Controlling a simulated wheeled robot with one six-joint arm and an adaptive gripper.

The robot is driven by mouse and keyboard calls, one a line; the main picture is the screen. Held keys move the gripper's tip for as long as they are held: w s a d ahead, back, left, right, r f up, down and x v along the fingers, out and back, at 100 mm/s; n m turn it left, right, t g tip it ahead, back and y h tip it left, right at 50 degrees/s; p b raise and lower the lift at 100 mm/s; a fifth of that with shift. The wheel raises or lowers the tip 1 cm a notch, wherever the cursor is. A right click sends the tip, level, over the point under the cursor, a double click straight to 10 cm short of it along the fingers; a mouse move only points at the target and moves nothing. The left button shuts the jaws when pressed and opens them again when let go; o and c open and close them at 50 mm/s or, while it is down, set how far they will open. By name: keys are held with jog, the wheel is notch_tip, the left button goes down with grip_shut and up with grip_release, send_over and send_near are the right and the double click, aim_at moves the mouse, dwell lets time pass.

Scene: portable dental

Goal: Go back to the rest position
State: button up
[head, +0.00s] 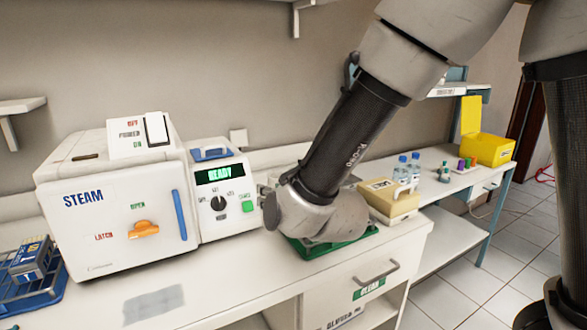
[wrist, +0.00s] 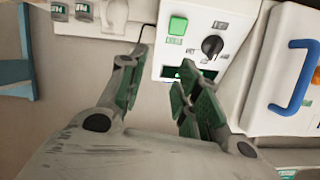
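My gripper (wrist: 160,68) is open in the wrist view. Its two green-padded fingers stand apart, with nothing held between them. In the head view my arm slants down from the upper right to above the counter, and its wrist hides the fingers. The control panel with the READY display (head: 220,174) is left of my wrist. In the wrist view this panel (wrist: 196,42) appears upside down beyond the fingertips, and the right finger partly covers its display.
The STEAM unit (head: 118,215) with a blue handle stands at left, beside a blue rack (head: 35,295). A green tray (head: 310,248) lies under my wrist. A beige box (head: 388,203), bottles (head: 407,172) and a yellow bin (head: 488,149) are right. The counter's front left is mostly clear.

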jog(key=s+d+r+m+g+h, duration=0.1)
jog(key=d+r+g+h, duration=0.15)
jog(key=d, duration=1.05)
jog(key=s+d+r+m+g+h, duration=0.15)
jog(key=d+r, duration=0.25)
jog(key=d, duration=0.9)
jog(key=s+d+m+g+h, duration=0.2)
jog(key=s+d+g+h, duration=0.1)
jog(key=s+d, duration=1.4)
jog(key=shift+d+r+g+h, duration=0.35)
jog(key=shift+d+g+h, duration=0.05)
jog(key=shift+d, duration=0.2)
